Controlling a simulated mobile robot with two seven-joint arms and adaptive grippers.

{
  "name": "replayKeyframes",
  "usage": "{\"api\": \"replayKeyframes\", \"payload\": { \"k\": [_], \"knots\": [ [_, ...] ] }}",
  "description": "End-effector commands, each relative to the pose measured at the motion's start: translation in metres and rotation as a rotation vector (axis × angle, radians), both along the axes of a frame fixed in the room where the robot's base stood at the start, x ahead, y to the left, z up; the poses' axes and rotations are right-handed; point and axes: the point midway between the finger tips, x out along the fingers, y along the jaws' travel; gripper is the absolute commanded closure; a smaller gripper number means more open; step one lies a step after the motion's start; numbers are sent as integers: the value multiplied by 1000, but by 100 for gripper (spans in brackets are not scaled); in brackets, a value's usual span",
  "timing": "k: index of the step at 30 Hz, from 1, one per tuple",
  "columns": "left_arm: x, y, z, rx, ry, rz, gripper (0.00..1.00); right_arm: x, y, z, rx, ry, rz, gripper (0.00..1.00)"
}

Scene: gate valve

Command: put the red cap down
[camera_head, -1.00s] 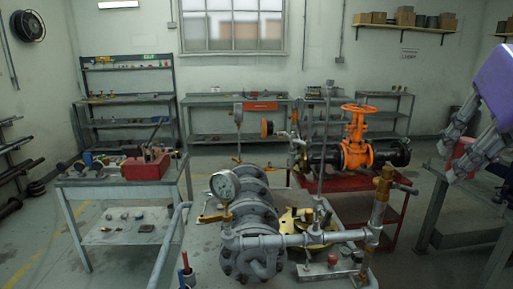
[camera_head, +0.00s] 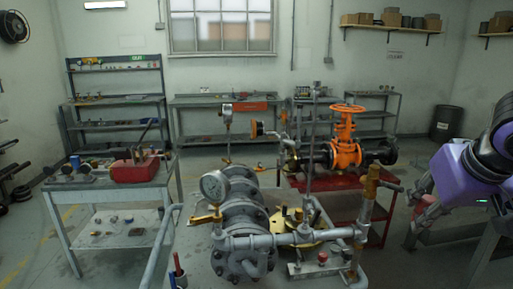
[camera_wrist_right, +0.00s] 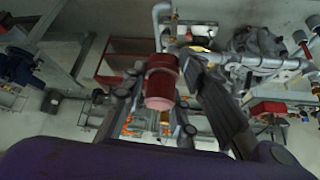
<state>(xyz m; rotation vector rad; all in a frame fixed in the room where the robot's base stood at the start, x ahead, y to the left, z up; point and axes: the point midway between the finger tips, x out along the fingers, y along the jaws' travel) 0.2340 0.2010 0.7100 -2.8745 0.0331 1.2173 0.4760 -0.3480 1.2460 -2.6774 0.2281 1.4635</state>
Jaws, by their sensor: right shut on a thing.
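The red cap (camera_wrist_right: 160,82) is a short dark red cylinder with a paler pinkish end, in the middle of the right wrist view. My right gripper (camera_wrist_right: 163,92) is shut on it, with a finger on each side. In the head view my right gripper (camera_head: 420,190) is at the right edge, in front of a grey bench. A small reddish patch (camera_head: 427,202) shows by its fingers and looks like the held cap, partly hidden. My left gripper is not in view.
A grey pipe rig with a gauge (camera_head: 214,187) stands in the centre. An orange gate valve (camera_head: 345,150) sits on a red table behind it. A grey bench (camera_head: 455,236) is at the right below my gripper. A workbench with a red toolbox (camera_head: 136,168) is at the left.

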Motion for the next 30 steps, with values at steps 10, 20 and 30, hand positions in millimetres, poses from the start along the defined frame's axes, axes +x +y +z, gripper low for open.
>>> {"api": "replayKeyframes", "payload": {
  "k": [10,20,30],
  "knots": [
    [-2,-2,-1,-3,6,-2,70,20,40,-82,11,0,52,100],
    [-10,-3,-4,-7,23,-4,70,30,137,-152,7,-2,142,100],
    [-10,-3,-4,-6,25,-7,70,27,181,-167,5,-1,171,100]
  ]
}}
